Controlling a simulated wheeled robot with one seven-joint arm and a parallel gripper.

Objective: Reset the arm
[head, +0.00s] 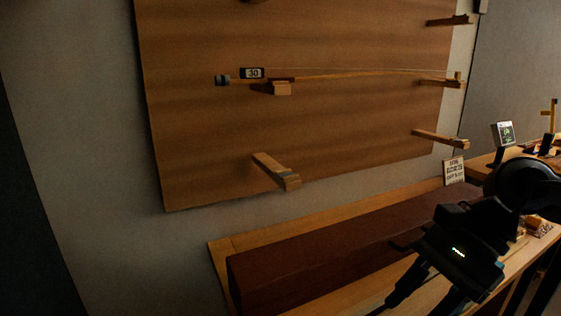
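My arm reaches in from the right edge, dark, with a small row of green lights on its wrist. My gripper (418,300) hangs at the lower right and points down and to the left, in front of the wooden bench (222,250). Its two dark fingers are apart with bench surface showing between them, and I see nothing held. The ends of the fingers are near or past the bottom edge, so their tips show poorly.
A wooden wall panel (300,135) carries pegs (277,171) and a bow (370,74) with a tag reading 30 (252,73). A long brown block (320,262) lies on the bench. A small sign (454,170) and a small display (503,133) stand to the right, close to my arm.

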